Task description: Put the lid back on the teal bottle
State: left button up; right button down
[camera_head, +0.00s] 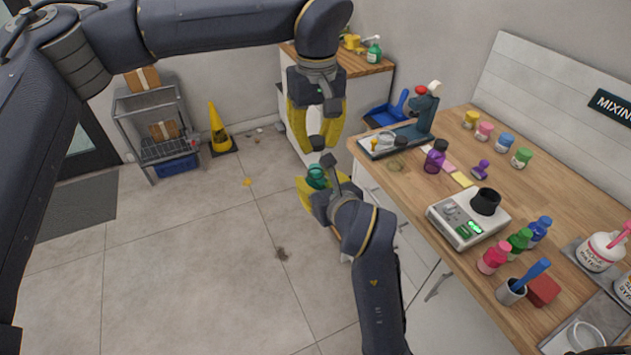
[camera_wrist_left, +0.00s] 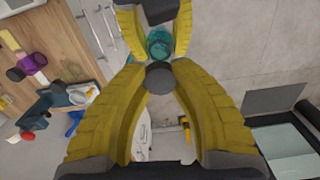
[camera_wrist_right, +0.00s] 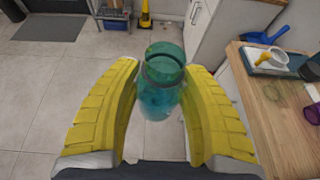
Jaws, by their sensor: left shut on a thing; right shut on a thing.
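My left gripper (camera_head: 317,136) is shut on a dark round lid (camera_head: 317,143), which also shows at its fingertips in the left wrist view (camera_wrist_left: 160,78). My right gripper (camera_head: 317,188) is shut around the teal bottle (camera_head: 317,174), a see-through bottle with an open neck, off the counter over the floor. The bottle fills the middle of the right wrist view (camera_wrist_right: 163,88) and looks roughly upright. In the head view the lid is just above the bottle and apart from it. In the left wrist view the bottle (camera_wrist_left: 159,42) is beyond the lid, slightly offset.
The wooden counter (camera_head: 570,205) at right holds a scale (camera_head: 463,224), a purple bottle (camera_head: 434,160), a stand (camera_head: 422,120) and several coloured bottles. The air around both grippers is clear.

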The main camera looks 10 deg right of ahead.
aim_at(316, 165)
pick_arm(q)
jog(key=shift+f, duration=0.1)
jog(key=shift+f, duration=1.9)
jog(key=shift+f, duration=0.15)
jog(key=shift+f, duration=0.75)
jog(key=shift+f, duration=0.6)
jog(key=m, duration=1.3)
